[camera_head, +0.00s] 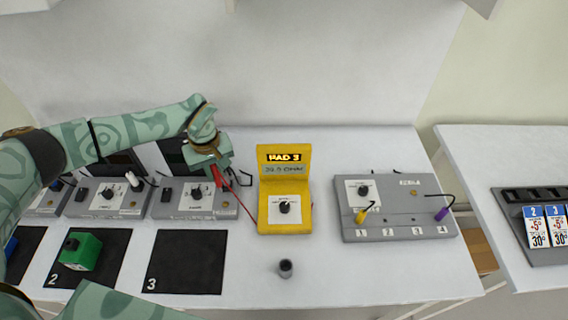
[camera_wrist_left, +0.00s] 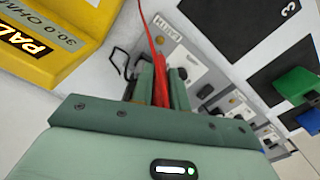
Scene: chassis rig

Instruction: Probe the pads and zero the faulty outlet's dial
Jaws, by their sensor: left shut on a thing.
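My left gripper (camera_head: 214,172) is shut on a red probe (camera_wrist_left: 159,80) with a red lead, above the right end of the third grey outlet box (camera_head: 185,203). Whether the probe's tip touches the box is hidden. The yellow meter (camera_head: 285,209) stands to the right; its display reads PAD 3, with about 30 ohms below, and it has a black dial (camera_head: 284,207). The second outlet box (camera_head: 104,198) has a dial (camera_head: 107,194) and a brass pad (camera_head: 133,205). The third box's dial (camera_head: 196,194) shows below the gripper. My right gripper is not in view.
Black mats lie in front of the boxes: mat 3 (camera_head: 187,262) is bare, mat 2 (camera_head: 112,262) holds a green block (camera_head: 81,252). A grey socket panel (camera_head: 400,222) with yellow and purple plugs stands right. A small dark cylinder (camera_head: 286,268) stands at the front.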

